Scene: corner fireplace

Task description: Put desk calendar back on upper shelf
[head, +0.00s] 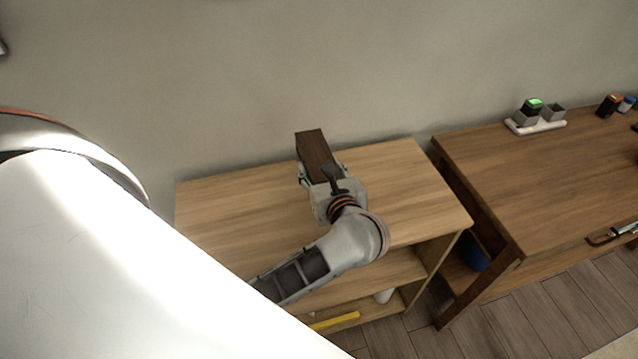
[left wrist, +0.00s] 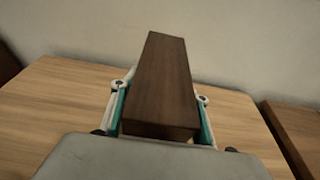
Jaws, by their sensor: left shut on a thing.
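The desk calendar (head: 314,150) appears as a dark brown wooden block. My left gripper (head: 321,177) is shut on it, with a finger on each side. In the left wrist view the calendar (left wrist: 162,85) sits between the teal-padded fingers of the left gripper (left wrist: 160,125), its long side pointing away. It is over the light wood top of the shelf unit (head: 235,205), near the wall; I cannot tell whether it touches the top. The shelf top also shows in the left wrist view (left wrist: 50,100). My right gripper is not in view.
A darker wooden desk (head: 560,170) stands to the right, across a narrow gap. It bears a white tray (head: 540,126) with small cups and a clamp-like tool (head: 612,235). A yellow bar (head: 335,321) and a white object (head: 384,296) are on lower shelves. The shelf top is otherwise clear.

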